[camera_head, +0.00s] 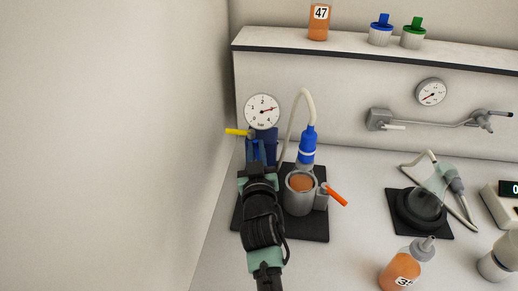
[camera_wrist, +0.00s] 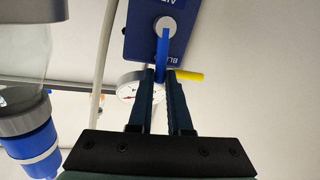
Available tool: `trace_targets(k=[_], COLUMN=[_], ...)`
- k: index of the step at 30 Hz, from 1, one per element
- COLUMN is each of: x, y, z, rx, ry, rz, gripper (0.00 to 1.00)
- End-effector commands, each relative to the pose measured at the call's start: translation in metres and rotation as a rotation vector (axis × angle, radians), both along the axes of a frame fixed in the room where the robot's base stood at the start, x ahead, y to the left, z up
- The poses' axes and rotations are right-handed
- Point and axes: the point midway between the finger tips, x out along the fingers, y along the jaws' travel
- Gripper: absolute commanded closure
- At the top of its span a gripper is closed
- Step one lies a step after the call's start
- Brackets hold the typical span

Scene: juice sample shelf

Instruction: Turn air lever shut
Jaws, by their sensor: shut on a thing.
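The blue panel (camera_wrist: 205,20) carries partly visible lettering, "AI" near a round white pivot and "BL" lower down. A blue lever (camera_wrist: 163,50), apparently the air lever, runs from that pivot down between my fingers. My gripper (camera_wrist: 160,75) is shut on it. In the head view my gripper (camera_head: 257,160) is at the front of the blue panel (camera_head: 268,138) and hides much of it. A yellow lever (camera_head: 236,132) sticks out to the left there; in the wrist view it shows (camera_wrist: 188,76) behind my fingers. The pressure gauge (camera_head: 262,111) has its red needle pointing to the right.
A metal cup (camera_head: 299,205) with orange liquid stands just right of my arm, with an orange handle (camera_head: 337,197). A blue-capped fitting (camera_head: 307,147) on a pale hose stands behind it. A wall (camera_head: 120,150) closes the left side. An orange bottle (camera_head: 402,272) stands front right.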

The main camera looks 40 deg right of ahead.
Motion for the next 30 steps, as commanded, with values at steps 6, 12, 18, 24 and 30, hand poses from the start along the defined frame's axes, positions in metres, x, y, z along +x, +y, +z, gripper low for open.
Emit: trace_targets(k=[6, 12, 18, 24, 30], x=[0.009, 0.016, 0.023, 0.030, 0.034], y=[0.008, 0.014, 0.020, 0.026, 0.029], z=[-0.002, -0.007, -0.012, -0.020, -0.029], rx=[-0.121, -0.245, -0.369, -0.494, -0.616], ry=[0.144, 0.290, 0.435, 0.580, 0.725], rz=[0.002, 0.002, 0.001, 0.002, 0.001], gripper=[1.00, 1.00, 1.00, 1.00, 1.00])
